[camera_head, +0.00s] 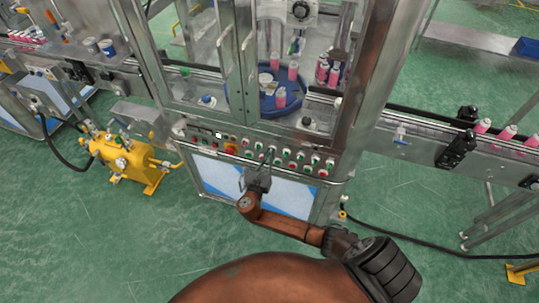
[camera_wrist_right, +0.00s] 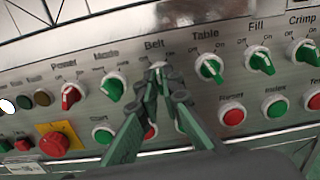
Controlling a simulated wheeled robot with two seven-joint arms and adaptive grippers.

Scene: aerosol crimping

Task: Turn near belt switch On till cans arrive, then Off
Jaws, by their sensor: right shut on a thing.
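The belt switch (camera_wrist_right: 157,66) is on the sloping metal control panel, under the label "Belt" in the right wrist view. Only its pale upper rim shows; my fingers hide the rest, so I cannot tell which way it points. My right gripper (camera_wrist_right: 162,80) is shut on this switch, with green-grey fingers to either side. In the head view my right gripper (camera_head: 266,160) reaches the panel front from below. Pink cans (camera_head: 508,132) stand on the conveyor at the right. More pink cans (camera_head: 280,97) stand on the blue turntable (camera_head: 261,103) inside the machine. My left gripper is not in view.
Close beside the belt switch are the green mode switch (camera_wrist_right: 112,88) and the green table switch (camera_wrist_right: 210,68). Push buttons line the row below, with a red emergency button (camera_wrist_right: 54,144) on yellow at the left. A yellow pump (camera_head: 122,158) stands on the floor left.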

